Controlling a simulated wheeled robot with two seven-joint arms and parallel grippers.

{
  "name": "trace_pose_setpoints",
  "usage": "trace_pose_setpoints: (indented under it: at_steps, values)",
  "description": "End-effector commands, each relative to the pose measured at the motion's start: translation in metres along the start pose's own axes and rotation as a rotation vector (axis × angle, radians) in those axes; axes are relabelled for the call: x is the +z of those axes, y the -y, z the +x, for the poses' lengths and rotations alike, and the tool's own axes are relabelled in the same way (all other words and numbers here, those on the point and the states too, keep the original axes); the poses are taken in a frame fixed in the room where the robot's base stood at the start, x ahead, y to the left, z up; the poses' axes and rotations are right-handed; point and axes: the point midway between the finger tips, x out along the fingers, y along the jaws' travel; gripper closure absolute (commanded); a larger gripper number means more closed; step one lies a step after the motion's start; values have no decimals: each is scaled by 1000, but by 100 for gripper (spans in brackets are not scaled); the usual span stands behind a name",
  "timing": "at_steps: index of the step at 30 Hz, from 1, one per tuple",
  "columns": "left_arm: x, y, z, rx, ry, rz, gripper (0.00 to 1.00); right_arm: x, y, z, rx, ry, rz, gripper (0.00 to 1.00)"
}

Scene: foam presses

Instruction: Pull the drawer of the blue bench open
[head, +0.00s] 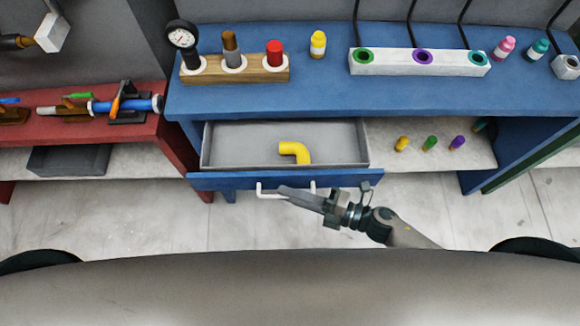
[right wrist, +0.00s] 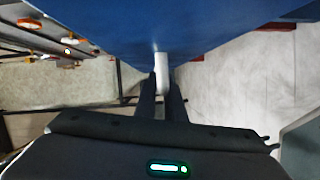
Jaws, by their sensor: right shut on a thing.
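The blue bench (head: 310,95) stands across the middle of the head view. Its drawer (head: 235,148) is pulled out, with grey walls, a blue front (head: 230,180) and a yellow bent piece (head: 293,151) lying inside. A white bar handle (head: 262,189) is on the drawer front. My right gripper (head: 285,190) reaches in from the right and is shut on the handle. In the right wrist view the fingers (right wrist: 164,90) lie on both sides of the white handle (right wrist: 162,62), below the blue front. My left gripper is not in view.
On the bench top are a wooden block (head: 245,70) with a gauge and tools, a white holder (head: 420,62) with coloured rings, and small bottles. Several coloured pieces lie on the shelf (head: 440,150) right of the drawer. A red bench (head: 90,125) stands left. Floor in front is clear.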

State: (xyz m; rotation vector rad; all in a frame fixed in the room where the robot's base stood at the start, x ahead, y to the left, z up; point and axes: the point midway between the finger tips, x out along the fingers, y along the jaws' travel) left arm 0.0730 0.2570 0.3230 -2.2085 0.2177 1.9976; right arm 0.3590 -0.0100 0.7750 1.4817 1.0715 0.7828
Motion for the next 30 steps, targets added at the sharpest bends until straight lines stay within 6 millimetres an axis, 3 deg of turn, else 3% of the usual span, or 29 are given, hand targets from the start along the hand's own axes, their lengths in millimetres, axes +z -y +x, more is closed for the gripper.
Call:
trace_pose_setpoints:
  at_steps: [3, 9, 22, 24, 25, 30]
  values:
    - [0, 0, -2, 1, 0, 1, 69, -21, 5, -9, -2, 0, 2, 100]
    - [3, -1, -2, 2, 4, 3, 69, -39, 10, -17, -1, 1, 1, 100]
    - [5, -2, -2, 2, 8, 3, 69, -43, 10, -19, -1, 1, -1, 100]
    - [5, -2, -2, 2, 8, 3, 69, -43, 10, -19, -1, 1, -1, 76]
    - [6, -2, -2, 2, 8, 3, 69, -43, 10, -18, -1, 1, -1, 72]
    - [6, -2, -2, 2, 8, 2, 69, -43, 10, -18, 0, 1, -1, 72]
